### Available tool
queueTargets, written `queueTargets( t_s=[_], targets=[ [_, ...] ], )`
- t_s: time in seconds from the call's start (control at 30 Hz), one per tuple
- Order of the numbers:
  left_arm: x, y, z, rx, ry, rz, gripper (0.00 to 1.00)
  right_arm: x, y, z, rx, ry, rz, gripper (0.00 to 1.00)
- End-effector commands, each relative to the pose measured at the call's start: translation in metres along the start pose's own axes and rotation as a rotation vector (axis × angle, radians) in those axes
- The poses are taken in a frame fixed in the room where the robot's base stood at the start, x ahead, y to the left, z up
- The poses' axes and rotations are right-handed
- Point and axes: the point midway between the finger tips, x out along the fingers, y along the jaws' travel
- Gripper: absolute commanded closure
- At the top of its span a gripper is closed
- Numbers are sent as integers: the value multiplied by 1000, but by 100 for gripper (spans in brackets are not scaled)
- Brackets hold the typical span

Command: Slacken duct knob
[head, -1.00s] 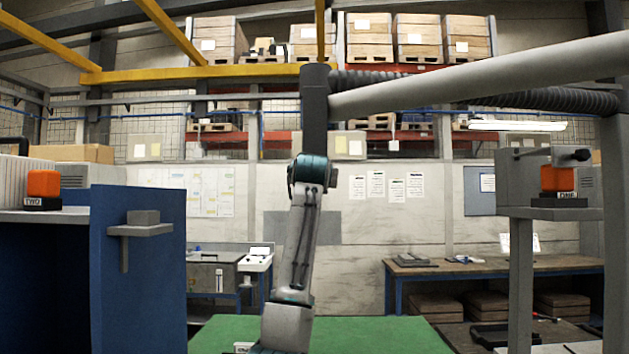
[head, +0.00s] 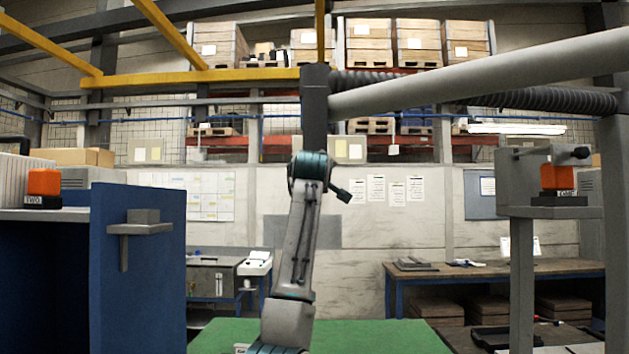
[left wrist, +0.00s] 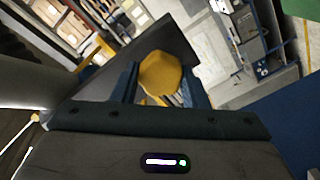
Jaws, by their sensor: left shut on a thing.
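The duct knob (left wrist: 160,75) is a yellow, many-sided knob in the middle of the left wrist view, in front of a dark grey post (left wrist: 176,38). My left gripper (left wrist: 161,82) is shut on it, with one finger on each side. In the head view, the grey post (head: 314,95) stands upright in the middle, with a thick pale duct boom (head: 480,72) running from it to the right. My left arm rises in front of the post's lower end. The knob and left fingertips are hidden in this view. My right gripper is out of view.
A blue panel (head: 137,270) with a small shelf stands on the left. A grey stand (head: 521,280) with an orange block (head: 558,177) stands on the right. A green surface (head: 385,337) lies below. A corrugated hose (head: 540,99) runs behind the boom.

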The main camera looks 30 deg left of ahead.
Motion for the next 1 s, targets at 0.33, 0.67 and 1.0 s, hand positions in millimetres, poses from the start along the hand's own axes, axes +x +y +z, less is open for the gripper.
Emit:
queueTargets(
  t_s=[0.33,0.67,1.0],
  targets=[
    [0,-1,1,-286,0,0,83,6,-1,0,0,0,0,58],
    [0,-1,1,-439,0,-1,83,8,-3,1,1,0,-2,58],
    [0,-1,1,-477,-1,-1,83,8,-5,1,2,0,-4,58]
  ],
)
